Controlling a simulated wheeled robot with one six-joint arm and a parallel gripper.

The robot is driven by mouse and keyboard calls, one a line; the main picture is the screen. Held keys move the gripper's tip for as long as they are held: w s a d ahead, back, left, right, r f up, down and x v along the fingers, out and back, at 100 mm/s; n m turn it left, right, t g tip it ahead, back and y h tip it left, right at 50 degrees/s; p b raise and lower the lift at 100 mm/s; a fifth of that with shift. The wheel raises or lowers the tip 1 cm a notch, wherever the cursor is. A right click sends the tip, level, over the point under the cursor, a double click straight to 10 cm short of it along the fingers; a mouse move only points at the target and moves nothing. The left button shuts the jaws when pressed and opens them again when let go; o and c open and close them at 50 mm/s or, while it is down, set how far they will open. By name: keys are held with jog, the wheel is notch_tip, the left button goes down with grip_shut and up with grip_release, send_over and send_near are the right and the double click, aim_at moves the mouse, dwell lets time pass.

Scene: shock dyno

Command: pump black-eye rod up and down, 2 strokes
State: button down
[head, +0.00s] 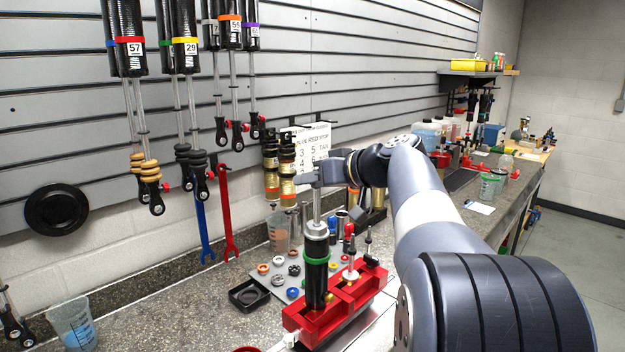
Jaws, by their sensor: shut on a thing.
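A black shock body (316,272) with a green band stands upright in the red clamp block (345,312) on the bench. A bare silver rod (317,204) rises from the body's grey top collar. My gripper (318,179) is at the rod's upper end, shut on it. The gripper covers the rod's end, so the black eye cannot be made out. A good length of the rod shows between the collar and my gripper. My arm reaches in from the right.
A mat with small rings (285,268) and a black tray (249,294) lie to the left. Shocks hang on the slatted wall. A measuring cup (73,325) is at front left.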

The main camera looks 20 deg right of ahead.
jog(key=shift+f+b, duration=3.05)
jog(key=shift+b, duration=0.1)
jog(key=shift+r, duration=0.1)
jog(key=c, duration=1)
grip_release()
jog(key=b+v, duration=0.1)
jog(key=v, duration=0.9)
jog(key=shift+s+d+b, duration=0.2)
jog(key=shift+s+b, duration=0.1)
jog(key=shift+s, duration=0.05)
jog(key=shift+w+a, duration=0.1)
